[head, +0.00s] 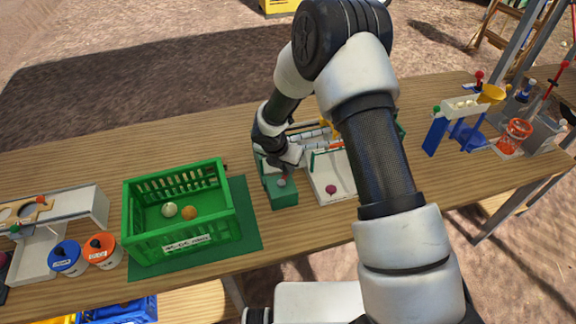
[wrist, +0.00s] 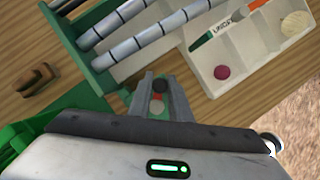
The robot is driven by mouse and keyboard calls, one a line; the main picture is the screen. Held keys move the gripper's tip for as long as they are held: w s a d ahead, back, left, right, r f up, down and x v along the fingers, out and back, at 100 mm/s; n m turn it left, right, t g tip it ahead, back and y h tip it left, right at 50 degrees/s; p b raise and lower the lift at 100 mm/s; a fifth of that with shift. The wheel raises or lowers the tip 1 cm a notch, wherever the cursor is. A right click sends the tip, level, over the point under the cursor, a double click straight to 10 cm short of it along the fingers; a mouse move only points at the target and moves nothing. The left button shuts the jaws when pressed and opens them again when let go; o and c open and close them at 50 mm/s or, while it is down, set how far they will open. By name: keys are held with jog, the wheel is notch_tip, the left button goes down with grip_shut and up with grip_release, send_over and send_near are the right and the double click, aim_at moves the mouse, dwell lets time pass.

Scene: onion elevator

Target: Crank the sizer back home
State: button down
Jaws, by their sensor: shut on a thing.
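The sizer has striped grey rollers (wrist: 135,42) in a green frame (wrist: 100,80); in the head view its rollers (head: 312,134) are partly hidden by my arm. A green block (head: 284,197) stands at its near end. My gripper (wrist: 158,88) points down at this near end, and its fingers are shut on a small dark crank knob (wrist: 159,86). A pale round spot shows just below the knob between the fingers. In the head view my gripper (head: 282,176) is just above the green block, and the crank is mostly hidden there.
A white divided tray (wrist: 206,82) beside the sizer holds a purple onion (wrist: 221,72). A green crate (head: 180,245) with two onions stands left on a green mat (head: 245,220). Blue (head: 67,258) and orange (head: 102,250) lidded jars stand farther left. Bare table lies behind the crate.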

jog(key=shift+a, duration=0.6)
jog(key=shift+a+f, duration=0.1)
jog(key=shift+a, duration=0.45)
jog(key=shift+s, duration=0.1)
jog(key=shift+s+a, duration=0.3)
jog(key=shift+a, duration=0.25)
jog(key=shift+d, duration=0.1)
